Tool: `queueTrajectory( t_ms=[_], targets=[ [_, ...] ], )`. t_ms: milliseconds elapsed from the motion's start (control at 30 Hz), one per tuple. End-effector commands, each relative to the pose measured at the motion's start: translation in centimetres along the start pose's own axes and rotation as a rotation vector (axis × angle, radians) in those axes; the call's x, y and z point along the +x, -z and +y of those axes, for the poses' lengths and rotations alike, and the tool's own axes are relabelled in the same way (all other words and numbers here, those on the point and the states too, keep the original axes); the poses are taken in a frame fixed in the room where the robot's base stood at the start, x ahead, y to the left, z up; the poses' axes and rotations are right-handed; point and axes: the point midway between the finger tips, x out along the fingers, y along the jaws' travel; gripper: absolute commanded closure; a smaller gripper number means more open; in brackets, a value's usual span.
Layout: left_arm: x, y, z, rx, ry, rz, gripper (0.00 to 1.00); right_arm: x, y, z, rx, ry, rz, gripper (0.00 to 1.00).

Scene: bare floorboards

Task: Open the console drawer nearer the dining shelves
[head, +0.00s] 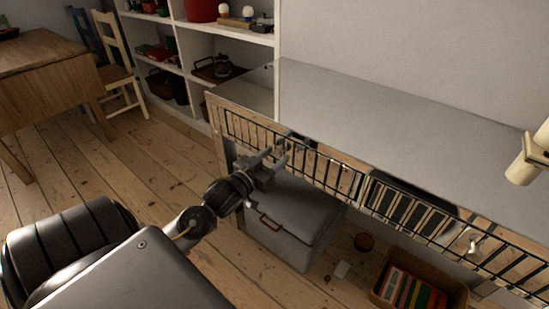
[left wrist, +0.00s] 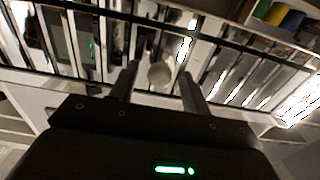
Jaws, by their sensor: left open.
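The console (head: 400,110) has a grey top and two drawers with dark barred fronts. The drawer nearer the shelves (head: 335,174) is the left one, and its front looks flush with the console. Its round pale knob (left wrist: 159,74) shows in the left wrist view between the fingertips of my left gripper (left wrist: 158,80). In the head view, my left gripper (head: 278,153) is in front of this drawer and hides the knob. Its fingers are open, one on each side of the knob; contact is unclear.
The other drawer (head: 412,212) has a white knob (head: 472,245). Below the console are a grey lidded box (head: 290,225) and a crate of books (head: 420,290). White shelves (head: 235,35) stand behind, and a wooden table (head: 45,60) and chair (head: 118,70) at left. Floor between is clear.

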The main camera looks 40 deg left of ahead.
Motion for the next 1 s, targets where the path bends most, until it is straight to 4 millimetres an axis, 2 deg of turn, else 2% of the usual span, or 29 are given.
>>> queueTrajectory(
  t_ms=[100,367,467,733,1000],
  targets=[
    [0.65,-0.02,-0.02,0.0,0.0,-0.001,0.53,0.06,0.25,-0.11,-0.002,0.003,0.015,0.64],
    [0.76,-0.02,0.0,0.0,0.0,-0.001,0.53,0.06,0.35,-0.14,-0.003,0.004,0.02,0.64],
    [0.75,-0.02,0.0,0.0,0.0,-0.001,0.63,0.06,0.34,-0.13,-0.003,0.003,0.02,0.64],
    [0.74,-0.01,0.0,0.0,0.0,-0.001,0.98,0.07,0.31,-0.11,-0.003,0.003,0.019,0.64],
    [0.88,0.04,0.18,0.0,-0.003,0.0,1.0,0.01,0.27,-0.08,-0.003,0.002,0.013,0.64]
  ],
)
